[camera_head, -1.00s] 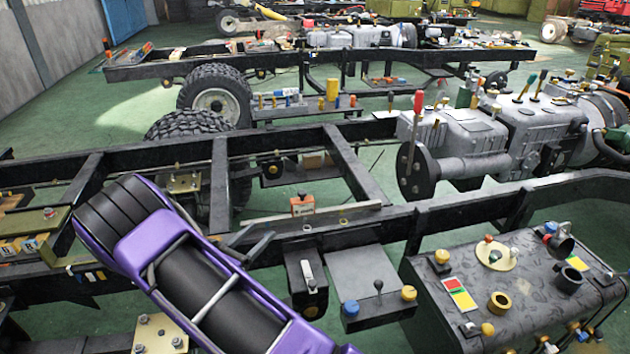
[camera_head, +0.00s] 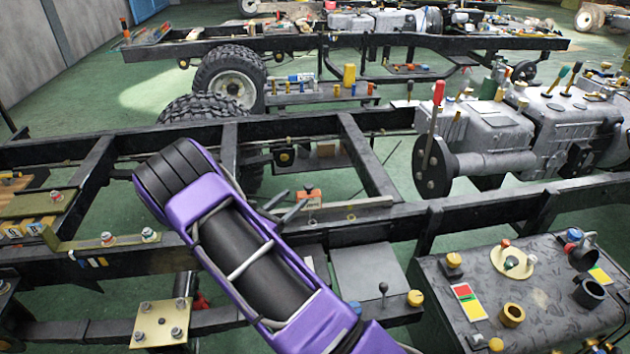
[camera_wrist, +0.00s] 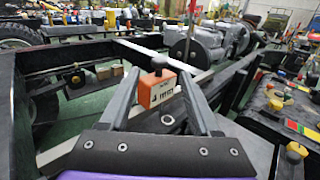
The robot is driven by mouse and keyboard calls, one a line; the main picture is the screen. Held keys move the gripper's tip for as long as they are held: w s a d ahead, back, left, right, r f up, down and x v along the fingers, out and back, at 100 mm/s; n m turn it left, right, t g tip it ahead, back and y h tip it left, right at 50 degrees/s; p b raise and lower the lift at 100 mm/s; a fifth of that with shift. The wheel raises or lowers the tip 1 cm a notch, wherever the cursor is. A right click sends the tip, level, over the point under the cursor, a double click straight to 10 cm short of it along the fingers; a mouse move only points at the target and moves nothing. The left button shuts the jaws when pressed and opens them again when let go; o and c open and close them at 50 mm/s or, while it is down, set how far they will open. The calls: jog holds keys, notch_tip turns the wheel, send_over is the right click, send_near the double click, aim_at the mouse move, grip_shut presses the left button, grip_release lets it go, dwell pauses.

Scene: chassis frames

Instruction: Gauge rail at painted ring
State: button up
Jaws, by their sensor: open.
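A small orange gauge block (camera_head: 309,195) with a dark knob stands on the chassis beside a pale strip of rail (camera_head: 350,204). It also shows in the wrist view (camera_wrist: 155,89), with a white marked face. My gripper (camera_head: 287,207) reaches in from the left, its fingers close beside the gauge. In the wrist view my gripper (camera_wrist: 157,76) is open, and the gauge appears between its fingers; I cannot tell whether they touch it.
Dark chassis beams (camera_head: 460,212) run around the work spot. A grey gearbox with a red-topped lever (camera_head: 437,95) stands at the right. A dark tank (camera_head: 540,300) with yellow caps is at the front right. A bolted brass plate (camera_head: 161,322) is at the front left.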

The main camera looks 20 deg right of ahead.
aim_at(309, 197)
jog(key=x, duration=1.1)
jog(key=shift+w+d, duration=0.1)
grip_shut()
dwell(1.0)
